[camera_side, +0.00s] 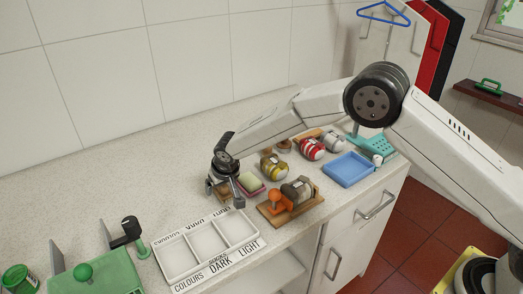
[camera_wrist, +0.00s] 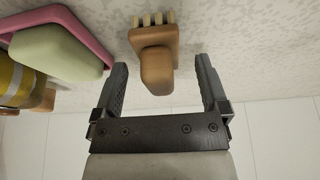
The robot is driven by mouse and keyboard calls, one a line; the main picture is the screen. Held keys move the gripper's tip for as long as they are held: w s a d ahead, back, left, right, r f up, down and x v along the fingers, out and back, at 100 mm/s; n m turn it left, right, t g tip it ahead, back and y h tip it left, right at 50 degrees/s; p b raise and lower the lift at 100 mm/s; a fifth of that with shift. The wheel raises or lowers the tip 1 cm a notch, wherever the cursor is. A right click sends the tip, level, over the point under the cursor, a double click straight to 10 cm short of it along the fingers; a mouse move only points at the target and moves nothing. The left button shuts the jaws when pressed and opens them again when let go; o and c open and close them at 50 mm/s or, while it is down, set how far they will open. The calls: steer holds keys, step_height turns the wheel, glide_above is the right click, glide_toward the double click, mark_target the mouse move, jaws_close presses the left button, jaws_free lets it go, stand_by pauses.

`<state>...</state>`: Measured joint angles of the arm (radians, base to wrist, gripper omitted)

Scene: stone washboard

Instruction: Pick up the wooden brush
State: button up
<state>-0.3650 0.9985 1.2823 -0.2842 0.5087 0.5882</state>
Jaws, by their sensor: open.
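The wooden brush (camera_wrist: 156,62) shows in the wrist view, brown with a rounded end toward me and pale bristles at its far end. It lies on the speckled counter. My gripper (camera_wrist: 162,85) is open, with one finger on each side of the brush's rounded end and visible gaps on both sides. In the side view my gripper (camera_side: 225,194) is low over the counter, left of the soap dish. A small brown part of the brush (camera_side: 223,190) shows between the fingers; the rest is hidden.
A pale green soap (camera_wrist: 55,50) in a pink dish (camera_wrist: 92,24) sits close left in the wrist view. Jars and a wooden board (camera_side: 314,203) stand right in the side view. A white labelled sorting tray (camera_side: 164,258) lies in front left. The counter behind is clear.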

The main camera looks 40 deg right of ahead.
steer(key=shift+w+f, duration=0.25)
steer(key=shift+f, duration=0.4)
jaws_close()
steer(key=shift+r, duration=0.15)
